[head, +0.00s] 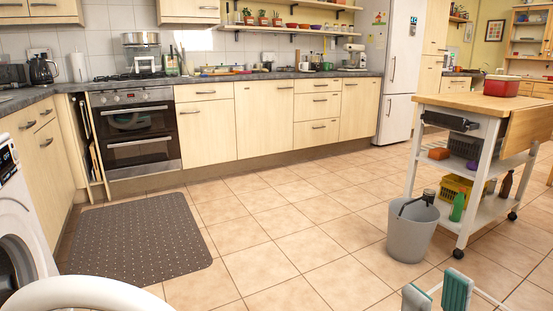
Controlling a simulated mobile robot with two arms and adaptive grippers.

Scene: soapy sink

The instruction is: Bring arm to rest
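My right gripper (435,284) shows at the bottom right edge of the head view. Its two teal fingers point up and stand apart, with floor tiles visible between the tips. It is open and holds nothing that I can see. My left gripper is not in view.
A wooden-topped trolley (478,104) on castors stands at the right, with a red container (501,86) on top. A brown mat (140,238) lies before the oven (134,141). A white washing machine (18,235) stands at the left. The middle floor is clear.

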